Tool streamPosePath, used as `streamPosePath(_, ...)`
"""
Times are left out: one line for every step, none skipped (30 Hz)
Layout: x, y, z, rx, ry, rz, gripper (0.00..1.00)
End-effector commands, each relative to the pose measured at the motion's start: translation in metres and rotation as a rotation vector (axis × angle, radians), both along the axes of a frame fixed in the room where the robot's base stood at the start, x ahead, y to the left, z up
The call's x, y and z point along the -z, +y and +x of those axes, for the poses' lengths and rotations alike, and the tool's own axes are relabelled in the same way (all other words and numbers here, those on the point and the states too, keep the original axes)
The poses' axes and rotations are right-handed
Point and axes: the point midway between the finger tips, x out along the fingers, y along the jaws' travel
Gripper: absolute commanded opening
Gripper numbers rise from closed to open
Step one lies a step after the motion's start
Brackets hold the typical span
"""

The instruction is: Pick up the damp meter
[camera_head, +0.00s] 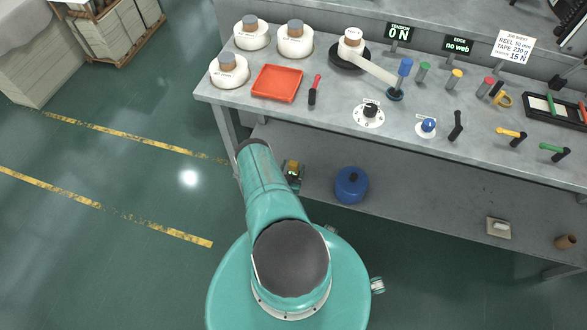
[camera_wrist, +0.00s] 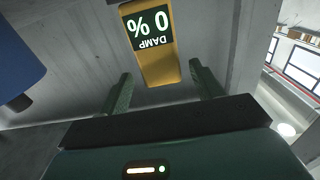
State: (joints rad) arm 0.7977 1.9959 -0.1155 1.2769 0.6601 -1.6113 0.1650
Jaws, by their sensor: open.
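The damp meter (camera_wrist: 160,66) is a yellow block with a dark display reading "DAMP 0 %", upside down in the wrist view. In the head view the damp meter (camera_head: 292,165) shows as a small yellow patch at the left end of the lower shelf, partly hidden by my arm. My gripper (camera_wrist: 160,72) is open, with one green finger on each side of the meter's near end. Gaps show between the meter and both fingers. In the head view my gripper (camera_head: 294,177) is mostly hidden beside my arm.
A blue container (camera_head: 351,185) stands on the lower shelf (camera_head: 420,195) to the right. The workbench (camera_head: 330,115) above carries reels, an orange tray (camera_head: 277,83), a red-handled tool (camera_head: 314,89) and several other tools. A bench leg is close by on the left.

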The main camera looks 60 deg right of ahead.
Motion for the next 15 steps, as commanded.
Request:
streamPosePath(-0.002,-0.009,0.003,0.001,-0.003,-0.004,0.65)
streamPosePath(-0.002,-0.014,0.004,0.002,-0.002,-0.003,0.65)
streamPosePath(-0.003,-0.020,0.006,0.002,-0.001,-0.003,0.65)
streamPosePath(-0.002,-0.025,0.006,0.002,-0.002,-0.003,0.65)
streamPosePath(-0.002,-0.029,0.007,0.002,-0.002,-0.002,0.65)
streamPosePath(-0.002,-0.033,0.008,0.001,-0.002,-0.002,0.65)
streamPosePath(-0.002,-0.036,0.009,0.001,-0.002,-0.002,0.65)
streamPosePath(-0.002,-0.038,0.009,0.000,-0.001,-0.002,0.65)
streamPosePath(-0.002,-0.039,0.009,0.000,0.000,-0.001,0.65)
streamPosePath(-0.001,-0.040,0.009,0.000,0.000,0.000,0.65)
streamPosePath(-0.001,-0.040,0.009,0.000,0.000,0.000,0.65)
streamPosePath(-0.001,-0.040,0.009,0.000,0.000,0.000,0.65)
streamPosePath(-0.001,-0.039,0.009,0.000,0.000,0.000,0.65)
streamPosePath(-0.001,-0.039,0.009,0.000,0.000,0.000,0.65)
streamPosePath(-0.001,-0.039,0.009,0.000,0.000,0.000,0.65)
